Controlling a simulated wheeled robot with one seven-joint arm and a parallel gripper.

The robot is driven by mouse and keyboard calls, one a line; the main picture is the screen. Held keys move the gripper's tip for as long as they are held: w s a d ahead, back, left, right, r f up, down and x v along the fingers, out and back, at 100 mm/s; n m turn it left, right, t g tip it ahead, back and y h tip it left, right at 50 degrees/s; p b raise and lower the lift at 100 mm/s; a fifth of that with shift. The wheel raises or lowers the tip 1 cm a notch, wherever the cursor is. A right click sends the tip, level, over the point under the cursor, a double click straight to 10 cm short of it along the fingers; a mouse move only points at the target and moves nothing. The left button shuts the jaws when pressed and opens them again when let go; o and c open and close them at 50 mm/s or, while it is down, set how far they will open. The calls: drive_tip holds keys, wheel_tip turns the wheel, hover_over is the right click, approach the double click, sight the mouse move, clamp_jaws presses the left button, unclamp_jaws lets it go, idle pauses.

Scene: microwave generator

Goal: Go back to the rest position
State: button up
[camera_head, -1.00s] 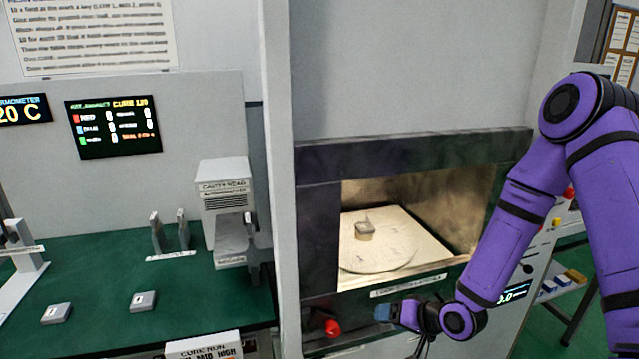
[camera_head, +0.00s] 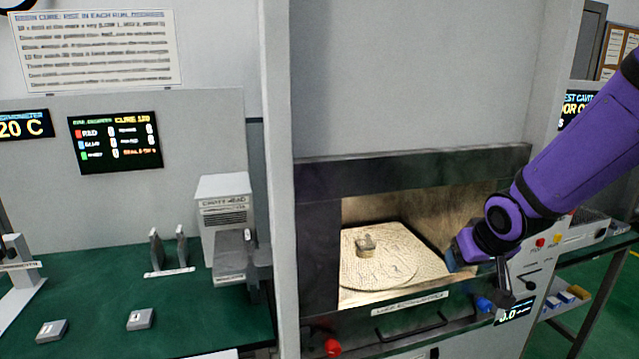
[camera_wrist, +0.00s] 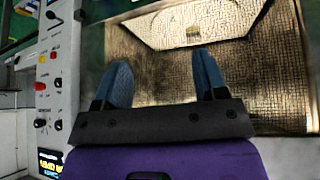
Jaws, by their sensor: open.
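My gripper (camera_head: 468,278) is at the right side of the open cavity's mouth in the head view, on the purple arm coming from the right. In the wrist view its two blue fingers (camera_wrist: 165,80) stand apart with nothing between them. The microwave cavity (camera_head: 440,205) is lit and open at the front. A round turntable plate (camera_head: 385,275) lies inside it. A small pale block (camera_head: 366,246) sits on the plate, well left of my gripper and apart from it.
A control panel with knobs (camera_head: 545,265) stands right of the cavity, close to my gripper; its knobs also show in the wrist view (camera_wrist: 42,85). A red knob (camera_head: 332,346) is below the cavity's left. A green bench (camera_head: 90,290) at left holds a grey device (camera_head: 224,215) and small blocks.

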drive_tip(key=s+r, duration=0.8)
drive_tip(key=s, duration=0.3)
drive_tip(key=s+d+r+m+g, duration=0.1)
drive_tip(key=s+r, duration=0.6)
drive_tip(key=s, duration=0.4)
drive_tip(key=shift+s+d+r, duration=0.15)
drive_tip(key=shift+s+r, duration=0.05)
drive_tip(key=shift+r, duration=0.15)
drive_tip(key=shift+w, duration=0.1)
